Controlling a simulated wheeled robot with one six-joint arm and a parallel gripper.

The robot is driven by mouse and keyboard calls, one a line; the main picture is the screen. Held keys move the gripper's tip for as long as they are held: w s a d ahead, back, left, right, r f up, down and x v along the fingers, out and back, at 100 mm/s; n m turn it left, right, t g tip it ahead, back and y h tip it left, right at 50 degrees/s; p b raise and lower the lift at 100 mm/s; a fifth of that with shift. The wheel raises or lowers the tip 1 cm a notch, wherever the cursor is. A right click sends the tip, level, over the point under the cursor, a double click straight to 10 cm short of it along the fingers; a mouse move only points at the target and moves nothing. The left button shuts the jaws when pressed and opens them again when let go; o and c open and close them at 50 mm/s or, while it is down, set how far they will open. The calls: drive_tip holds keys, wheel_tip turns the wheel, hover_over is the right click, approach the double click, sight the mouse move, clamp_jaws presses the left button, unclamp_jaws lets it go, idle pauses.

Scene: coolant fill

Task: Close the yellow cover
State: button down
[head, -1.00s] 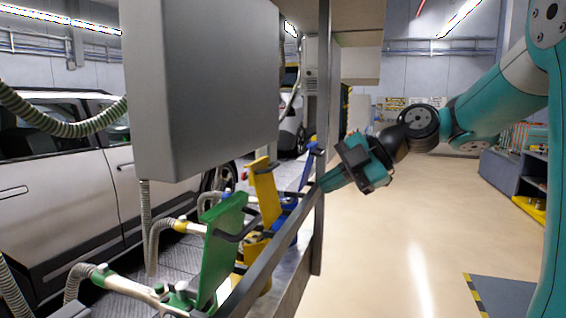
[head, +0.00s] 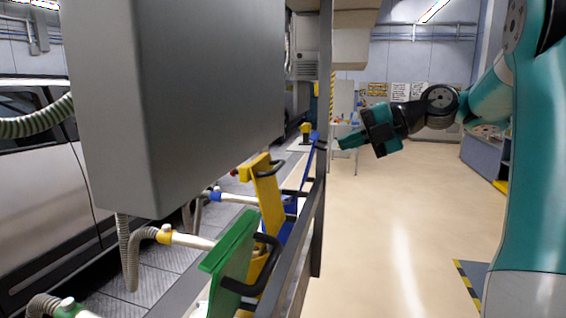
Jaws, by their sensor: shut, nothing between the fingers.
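The yellow cover (head: 266,198) stands upright, raised on its holder, between the green cover and the blue cover. A dark handle loop shows at its top right. The yellow holder under it is partly hidden by the green cover and the dark rail. My gripper (head: 345,142) is to the right of and beyond the yellow cover, on the aisle side of the rail. It points left with its fingers together and empty. Its tips are near the dark post and the blue cover in the picture; I cannot tell whether they touch anything.
The green cover (head: 233,262) stands raised in front, and the blue cover (head: 308,165) stands behind. A dark rail and post (head: 321,200) run along the aisle side. A large grey box (head: 180,95) hangs above left. The floor (head: 390,220) to the right is clear.

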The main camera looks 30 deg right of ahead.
sight(281, 167)
drive_tip(key=p+x, duration=0.3)
drive_tip(key=x, duration=0.9)
drive_tip(key=shift+w+a+r, duration=0.1)
drive_tip(key=shift+w+a, duration=0.05)
drive_tip(key=shift+a, duration=0.1)
drive_tip(key=shift+w+a+f, duration=0.25)
drive_tip(key=shift+w+f, duration=0.05)
drive_tip(key=shift+f, duration=0.1)
